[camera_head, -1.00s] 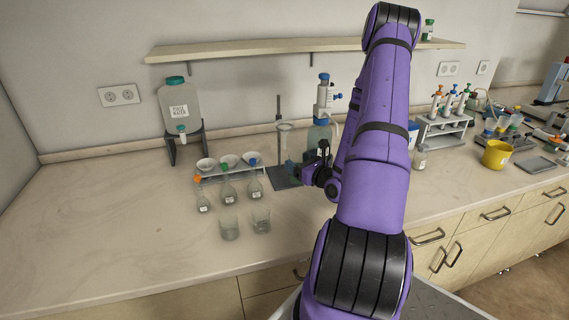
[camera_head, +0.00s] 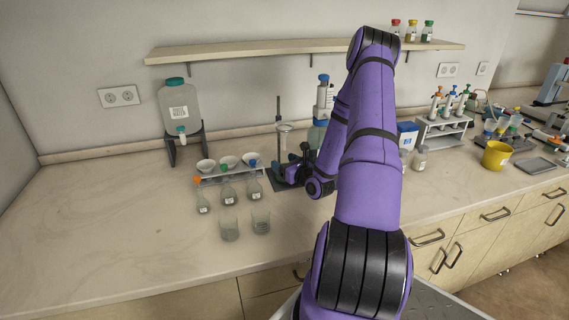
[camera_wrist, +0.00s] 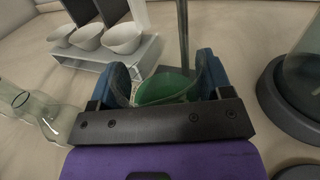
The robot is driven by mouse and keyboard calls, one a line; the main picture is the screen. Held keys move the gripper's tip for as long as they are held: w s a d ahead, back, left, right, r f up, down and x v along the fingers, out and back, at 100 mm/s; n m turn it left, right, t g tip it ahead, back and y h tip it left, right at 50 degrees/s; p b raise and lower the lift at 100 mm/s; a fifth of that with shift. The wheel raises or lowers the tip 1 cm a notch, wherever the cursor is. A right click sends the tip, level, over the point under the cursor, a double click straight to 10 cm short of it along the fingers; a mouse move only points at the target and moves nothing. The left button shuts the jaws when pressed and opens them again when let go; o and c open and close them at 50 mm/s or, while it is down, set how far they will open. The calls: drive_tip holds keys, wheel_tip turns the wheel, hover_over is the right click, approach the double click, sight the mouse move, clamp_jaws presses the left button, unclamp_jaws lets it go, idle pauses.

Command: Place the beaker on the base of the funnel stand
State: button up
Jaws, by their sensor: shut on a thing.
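My gripper (camera_wrist: 163,84) is shut on the beaker (camera_wrist: 168,90), a clear glass with green contents, held between its two blue-padded fingers. In the head view my gripper (camera_head: 291,172) is over the funnel stand's dark base (camera_head: 278,185), below the funnel (camera_head: 285,130). The beaker is mostly hidden there by the gripper. The stand's upright rod (camera_head: 279,110) rises behind it, and the rod (camera_wrist: 183,35) also shows just beyond the fingers in the wrist view. I cannot tell whether the beaker's bottom touches the base.
A white rack with bowls (camera_head: 230,174) and several small flasks (camera_head: 228,192) stand close left of the base. Two empty beakers (camera_head: 261,222) stand in front. A dispenser bottle (camera_head: 322,105) stands close right. The counter's left side is clear.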

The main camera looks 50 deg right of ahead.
drive_tip(key=o, duration=1.1)
drive_tip(key=shift+f, duration=0.1)
drive_tip(key=shift+o, duration=0.2)
